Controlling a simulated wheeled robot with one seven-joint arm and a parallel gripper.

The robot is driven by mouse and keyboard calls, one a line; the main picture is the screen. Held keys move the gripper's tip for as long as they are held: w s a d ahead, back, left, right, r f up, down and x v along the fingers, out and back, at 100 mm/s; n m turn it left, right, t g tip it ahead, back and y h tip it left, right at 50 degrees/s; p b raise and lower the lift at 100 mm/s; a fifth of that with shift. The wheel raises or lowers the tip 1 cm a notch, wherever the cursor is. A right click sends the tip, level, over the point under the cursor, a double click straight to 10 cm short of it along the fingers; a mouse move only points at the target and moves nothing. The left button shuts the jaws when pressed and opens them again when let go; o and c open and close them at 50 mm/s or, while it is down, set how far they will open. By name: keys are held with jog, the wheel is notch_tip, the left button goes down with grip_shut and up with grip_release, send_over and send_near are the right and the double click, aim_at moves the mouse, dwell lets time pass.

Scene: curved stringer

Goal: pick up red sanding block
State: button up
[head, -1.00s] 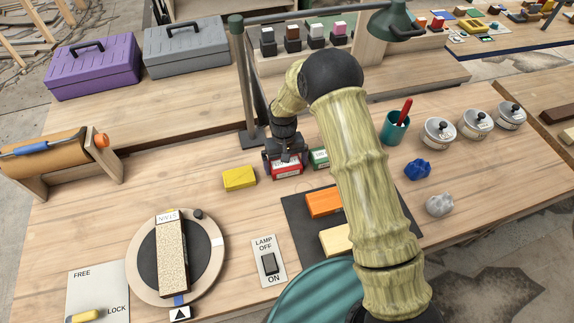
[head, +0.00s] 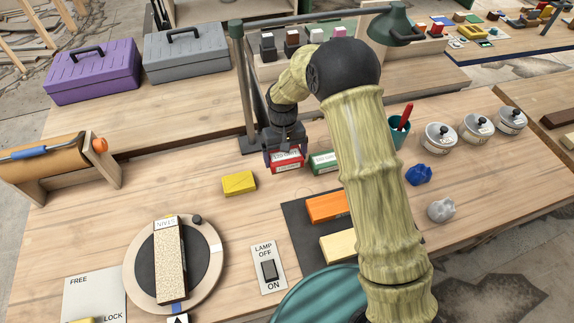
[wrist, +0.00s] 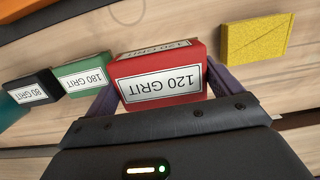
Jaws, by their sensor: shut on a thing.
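The red sanding block (head: 287,162) is between the fingers of my gripper (head: 285,152), towards the back of the bench in the head view. In the wrist view the red block (wrist: 160,75) fills the middle, with a white "120 GRIT" label that reads upside down. The purple fingers of my gripper (wrist: 162,92) are shut on its two ends. The block looks raised a little off the wooden bench top.
A green 180 grit block (head: 325,162) and a black 80 grit block (wrist: 33,90) stand close beside it. A yellow block (head: 239,183) lies on the other side. A lamp post (head: 243,90) rises just behind my gripper.

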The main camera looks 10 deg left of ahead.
aim_at(286, 155)
notch_tip(286, 155, up, 4)
jog(key=shift+f, duration=0.2)
dwell(0.3)
jog(key=o, duration=0.4)
jog(key=shift+c, duration=0.6)
